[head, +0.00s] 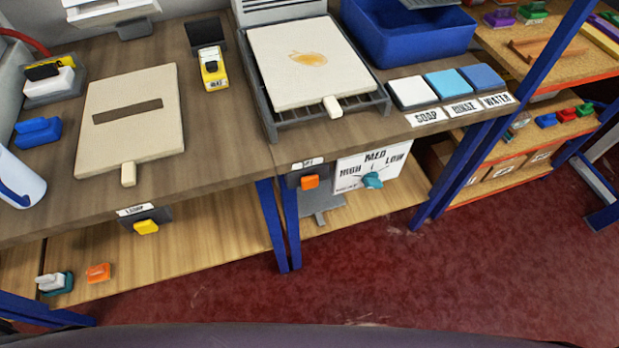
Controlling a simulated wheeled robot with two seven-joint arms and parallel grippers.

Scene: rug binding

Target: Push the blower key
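No key in view carries a label that I can read as blower. An orange key (310,182) sits on a dark plate at the bench's front edge, under a small white label too small to read. A yellow key (146,227) sits on another dark plate further left, under a label that seems to read LAMP. Right of the orange key is a white HIGH, MED, LOW panel (350,177) with a teal knob (373,181). Neither of my grippers is in view, and nothing touches the keys.
On the bench are a beige board with a dark strip (160,138), a stained beige piece (304,88) on a grey rack, a blue bin (407,38) and SOAP, RINSE and WATER pads (449,84). Blue legs (278,225) stand below. The red floor (400,270) in front is clear.

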